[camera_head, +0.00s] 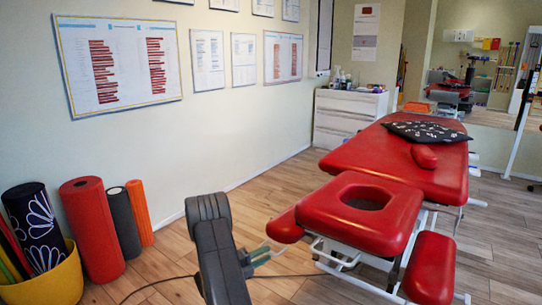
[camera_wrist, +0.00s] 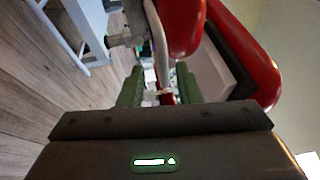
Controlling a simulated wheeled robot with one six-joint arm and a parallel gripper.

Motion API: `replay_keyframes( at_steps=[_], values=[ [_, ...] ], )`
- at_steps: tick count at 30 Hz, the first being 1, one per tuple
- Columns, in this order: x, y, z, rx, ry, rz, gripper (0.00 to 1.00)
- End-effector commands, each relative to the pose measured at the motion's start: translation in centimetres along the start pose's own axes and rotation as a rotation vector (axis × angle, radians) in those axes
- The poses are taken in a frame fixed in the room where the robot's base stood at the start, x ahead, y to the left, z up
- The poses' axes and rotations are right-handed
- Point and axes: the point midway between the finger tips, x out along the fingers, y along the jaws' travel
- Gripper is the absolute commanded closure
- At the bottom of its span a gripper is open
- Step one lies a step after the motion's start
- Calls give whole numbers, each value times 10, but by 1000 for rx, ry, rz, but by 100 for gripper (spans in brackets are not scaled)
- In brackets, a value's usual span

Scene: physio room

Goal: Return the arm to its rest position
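My arm reaches up from the bottom of the head view, with my gripper (camera_head: 264,256) pointing right, close to the left armrest of the red treatment table (camera_head: 342,160). In the wrist view my gripper (camera_wrist: 159,86) shows two green fingers set apart with nothing held between them. The table's red padding (camera_wrist: 268,88) and white frame (camera_wrist: 95,25) lie beyond the fingers. I cannot tell the exact gap between my gripper and the table.
A yellow basket (camera_head: 55,283) and upright foam rolls, one red (camera_head: 92,228), stand along the left wall. A patterned black cushion (camera_head: 425,132) lies on the table. A white drawer unit (camera_head: 347,118) stands behind. Wooden floor (camera_head: 255,205) is clear between wall and table.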

Motion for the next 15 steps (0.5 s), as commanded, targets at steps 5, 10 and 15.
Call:
replay_keyframes(
  at_steps=[5, 10, 15],
  values=[
    [27, 1, 0, 1, 3, 0, 69],
    [39, 0, 0, 2, 1, -1, 69],
    [39, -3, 0, 1, 0, -1, 69]
  ],
)
